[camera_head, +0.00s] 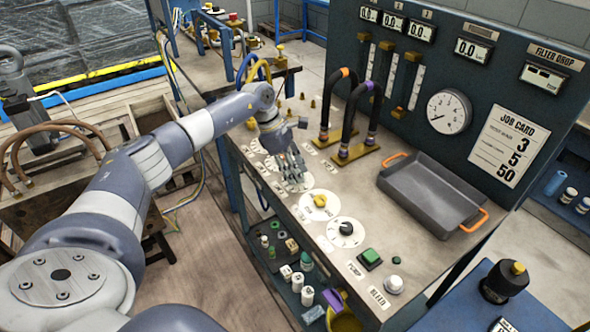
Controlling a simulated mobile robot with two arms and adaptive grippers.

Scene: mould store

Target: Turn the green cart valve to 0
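My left gripper (291,168) reaches down from the left over the row of round white dial plates on the bench. Its fingers are over or at one plate, and they hide most of what is there. I cannot tell whether they touch a knob or how far apart they are. No green valve handle can be made out; the gripper may be hiding it. A yellow knob (320,200) on a white dial and a black knob (346,228) on another dial stand just nearer the front. Their scale marks are too small to read. My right gripper is not in view.
A green push button (370,257) and a white bleed knob (394,284) are near the front edge. Two hoses (362,120) rise behind the dials. A grey tray (432,192) with orange handles lies to the right. The gauge panel (470,60) closes off the back.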

